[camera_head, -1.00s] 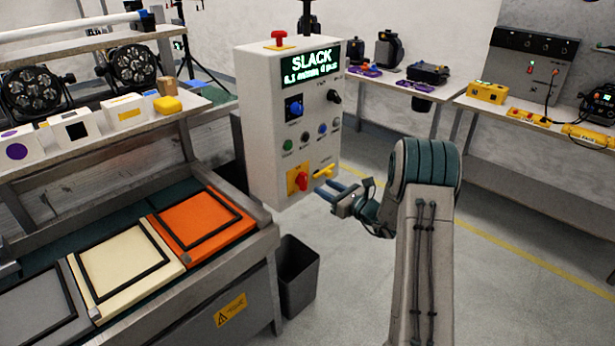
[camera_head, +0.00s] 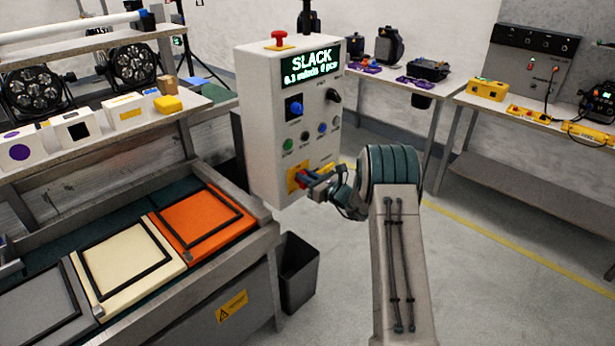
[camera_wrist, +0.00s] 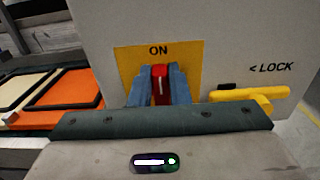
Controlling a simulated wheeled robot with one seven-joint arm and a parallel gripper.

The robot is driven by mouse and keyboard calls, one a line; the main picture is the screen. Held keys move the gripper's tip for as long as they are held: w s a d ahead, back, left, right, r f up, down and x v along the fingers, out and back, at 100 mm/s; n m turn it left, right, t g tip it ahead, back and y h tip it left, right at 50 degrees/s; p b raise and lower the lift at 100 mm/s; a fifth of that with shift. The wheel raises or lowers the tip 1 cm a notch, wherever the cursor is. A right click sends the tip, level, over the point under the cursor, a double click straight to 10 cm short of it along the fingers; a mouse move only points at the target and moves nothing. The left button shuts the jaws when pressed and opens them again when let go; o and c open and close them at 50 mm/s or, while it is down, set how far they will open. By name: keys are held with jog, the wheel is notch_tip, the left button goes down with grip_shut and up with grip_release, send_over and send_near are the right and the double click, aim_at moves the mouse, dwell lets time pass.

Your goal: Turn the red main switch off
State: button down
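The red main switch (camera_wrist: 160,84) is a rotary knob on a yellow plate (camera_wrist: 195,60) low on the front of a white control box (camera_head: 262,130). Its white line points up to the word ON in the wrist view. My gripper (camera_head: 312,182) is at the knob, with one blue finger on each side of it. In the wrist view the fingers (camera_wrist: 160,78) close in on the knob with no clear gap. A yellow lever (camera_wrist: 250,95) marked LOCK sits just right of the plate.
A red mushroom button (camera_head: 279,37) tops the box, and a lit SLACK display (camera_head: 309,64) faces front. Coloured panels (camera_head: 205,225) lie in a bench at left. A dark bin (camera_head: 299,270) stands below. The floor at right is clear.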

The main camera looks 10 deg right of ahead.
aim_at(293, 181)
jog(key=shift+f+b, duration=0.15)
jog(key=shift+b, duration=0.55)
jog(key=n+b, duration=0.3)
jog(key=b, duration=0.3)
jog(key=a+f+n+b, duration=0.1)
jog(key=n+b, duration=0.2)
jog(key=b, duration=0.4)
jog(key=s+n+b, duration=0.1)
jog(key=n+b, duration=0.2)
jog(key=b, duration=0.4)
jog(key=shift+a+f, duration=0.15)
jog(key=shift+a, duration=0.05)
jog(key=n+b, duration=0.2)
jog(key=b, duration=0.2)
jog(key=n+b, duration=0.1)
jog(key=b, duration=0.3)
jog(key=f+n+b, duration=0.1)
jog(key=n+b, duration=0.1)
jog(key=b, duration=0.2)
jog(key=shift+s+a+n, duration=0.2)
jog(key=shift+a+n, duration=0.05)
jog(key=shift+n, duration=0.05)
jog(key=n+b, duration=0.2)
jog(key=b, duration=0.3)
jog(key=shift+n, duration=0.3)
jog(key=shift+b, duration=0.4)
jog(key=shift+r+n+b, duration=0.1)
jog(key=shift+n+b, duration=0.3)
jog(key=shift+n, duration=0.1)
